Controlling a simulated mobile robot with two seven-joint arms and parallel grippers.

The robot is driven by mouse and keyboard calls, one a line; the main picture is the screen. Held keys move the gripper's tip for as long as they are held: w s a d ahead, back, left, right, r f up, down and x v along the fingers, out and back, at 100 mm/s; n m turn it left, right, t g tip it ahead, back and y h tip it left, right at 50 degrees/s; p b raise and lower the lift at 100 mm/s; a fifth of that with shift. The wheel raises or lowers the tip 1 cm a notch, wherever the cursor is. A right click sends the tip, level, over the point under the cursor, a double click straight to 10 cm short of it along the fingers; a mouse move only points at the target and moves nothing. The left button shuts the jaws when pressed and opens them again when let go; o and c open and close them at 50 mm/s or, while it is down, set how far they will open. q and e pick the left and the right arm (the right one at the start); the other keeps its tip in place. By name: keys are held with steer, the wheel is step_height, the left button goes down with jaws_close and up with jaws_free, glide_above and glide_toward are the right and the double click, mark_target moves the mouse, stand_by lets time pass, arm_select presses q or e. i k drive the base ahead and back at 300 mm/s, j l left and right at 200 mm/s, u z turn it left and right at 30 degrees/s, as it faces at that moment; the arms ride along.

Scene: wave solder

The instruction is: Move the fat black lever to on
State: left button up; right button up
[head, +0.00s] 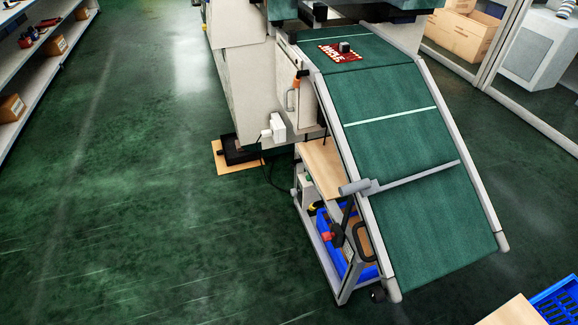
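The wave solder machine (240,85) stands at the upper middle, pale grey, with a green conveyor (400,120) sloping down toward me on its right. A small orange and dark part (299,78) and a grey handle (290,99) are on the machine's side beside the conveyor. I cannot make out a fat black lever for certain, nor its on or off position. Neither of my grippers is in view.
A red circuit board (340,53) lies at the conveyor's top. Below the conveyor stands a cart with a wooden top (321,167) and a blue bin (333,246). A shelf (38,75) is at far left. The green floor (130,200) at left is clear.

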mark_target(293, 164)
steer(key=i+j+z, duration=0.2)
steer(key=z, duration=0.25)
steer(key=i+j+z, duration=0.15)
steer(key=z, duration=0.25)
steer(key=j, duration=0.1)
